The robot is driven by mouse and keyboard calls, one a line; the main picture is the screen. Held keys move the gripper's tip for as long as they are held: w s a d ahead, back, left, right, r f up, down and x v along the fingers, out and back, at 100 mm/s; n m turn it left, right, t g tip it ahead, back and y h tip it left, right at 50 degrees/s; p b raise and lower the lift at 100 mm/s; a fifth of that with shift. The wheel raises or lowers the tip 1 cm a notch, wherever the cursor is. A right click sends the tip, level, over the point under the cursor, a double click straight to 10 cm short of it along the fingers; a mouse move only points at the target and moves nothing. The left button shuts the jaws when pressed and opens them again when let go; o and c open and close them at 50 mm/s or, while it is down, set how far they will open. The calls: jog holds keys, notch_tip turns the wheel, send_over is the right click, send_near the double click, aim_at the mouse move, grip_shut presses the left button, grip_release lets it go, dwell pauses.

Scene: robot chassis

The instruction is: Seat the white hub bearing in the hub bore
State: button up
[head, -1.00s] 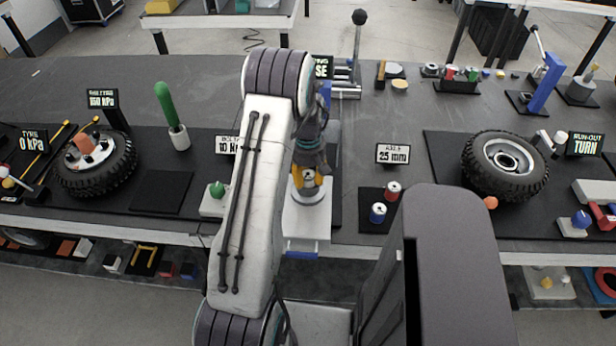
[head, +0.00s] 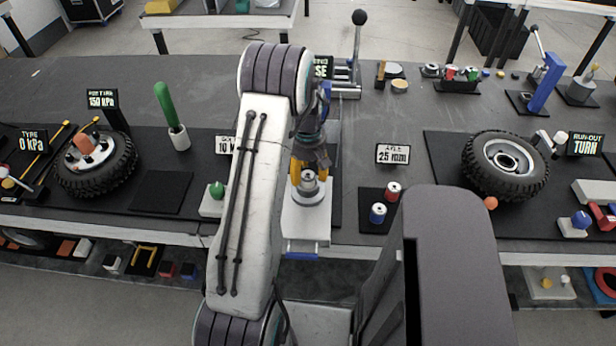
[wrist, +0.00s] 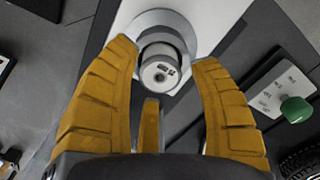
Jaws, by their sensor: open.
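The white hub bearing (wrist: 162,68) is a short pale cylinder with a dark print on its end face. It stands in the grey round hub (wrist: 178,22) on a white stand (wrist: 222,18); its upper part projects, and I cannot tell how deep it sits in the bore. In the head view the bearing (head: 309,181) shows above the hub (head: 311,197). My gripper (wrist: 163,52) is open, its yellow fingers spread to both sides of the bearing with gaps. In the head view my gripper (head: 308,165) is just above and behind the bearing, partly hidden by my arm.
A red-and-white (head: 393,190) and a blue-and-white cylinder (head: 378,213) stand on a black mat to the right. A green knob (wrist: 297,109) on a grey block is beside the stand. A tyre (head: 505,165) lies farther right, another wheel (head: 95,164) at the left.

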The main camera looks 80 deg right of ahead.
aim_at(308, 175)
notch_tip(308, 175, up, 10)
dwell(0.5)
jog(key=w+a+r+n, duration=0.1)
jog(key=w+a+r, duration=0.2)
jog(key=w+a, duration=0.4)
jog(key=w+a+r+n+t+h, duration=0.1)
jog(key=w+a+r, duration=0.35)
jog(key=w, duration=0.45)
jog(key=w+a+r+n, duration=0.2)
jog(key=w+a+r, duration=0.1)
jog(key=w+a, duration=0.35)
jog(key=w+a+r+n+t, duration=0.15)
jog(key=w+a, duration=0.25)
jog(key=a, duration=0.9)
jog(key=s+a+f+n+t+y, duration=0.1)
jog(key=s+a, duration=0.5)
jog(key=a, duration=0.8)
jog(key=shift+a+n+t, duration=0.25)
jog(key=shift+n+t, duration=0.1)
jog(key=shift+n, duration=0.4)
